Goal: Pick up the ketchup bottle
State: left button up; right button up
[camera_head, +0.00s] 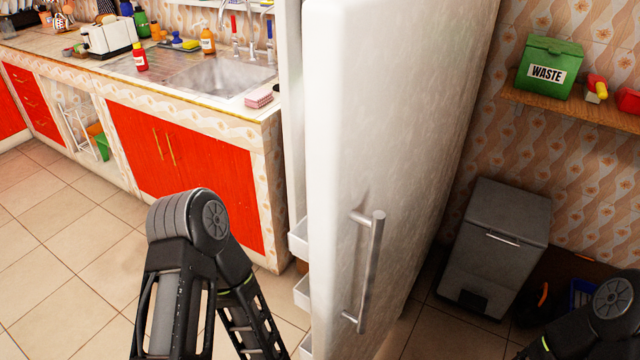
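An open white fridge door (400,140) with a metal handle stands upright in the middle. The counter (235,110) has red cupboards (185,165) below. A toaster (108,37) and other bottles stand along it. A grey bin (495,245) stands at right. Tiled floor (60,260) is clear at left.

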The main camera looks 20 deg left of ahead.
aim_at(139, 55)
jog(key=j, duration=0.5)
jog(key=k+j+z, duration=0.15)
jog(key=j, duration=0.85)
jog(key=k+j+z, duration=0.15)
jog(key=j, duration=0.3)
jog(key=i+j+z, duration=0.2)
jog(key=j, duration=0.7)
jog(key=i+j+z, duration=0.2)
jog(key=j, duration=0.8)
jog(key=i+j+z, duration=0.2)
jog(key=j, duration=0.75)
jog(key=i+j+z, duration=0.2)
jog(key=j, duration=0.8)
jog(key=k, duration=0.1)
